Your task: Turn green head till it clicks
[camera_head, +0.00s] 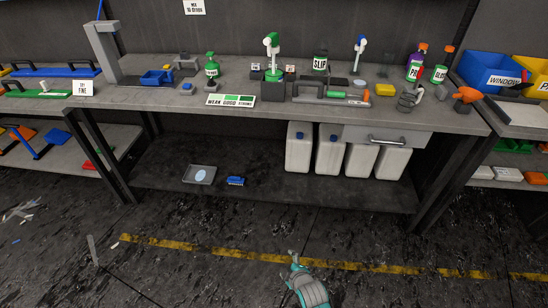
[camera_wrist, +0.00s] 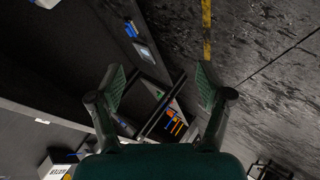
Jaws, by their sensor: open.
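A tall dispenser with a green and white head (camera_head: 271,44) stands upright on the workbench, set in a dark block (camera_head: 272,91). Its markings are too small to read. A smaller green bottle (camera_head: 211,68) stands to its left and a dark bottle labelled SLIP (camera_head: 320,64) to its right. My gripper (camera_head: 293,258) is low in front of the bench, above the floor and well away from the green head. In the wrist view my gripper (camera_wrist: 160,88) is open, with nothing between its fingers. The green head does not show in the wrist view.
A sign reading WEAK, GOOD and STRONG (camera_head: 231,100) lies at the bench's front edge. A dark-handled tool (camera_head: 325,95) lies to the right of the dark block. Several white jugs (camera_head: 331,150) stand on the lower shelf. The floor before the bench is mostly clear.

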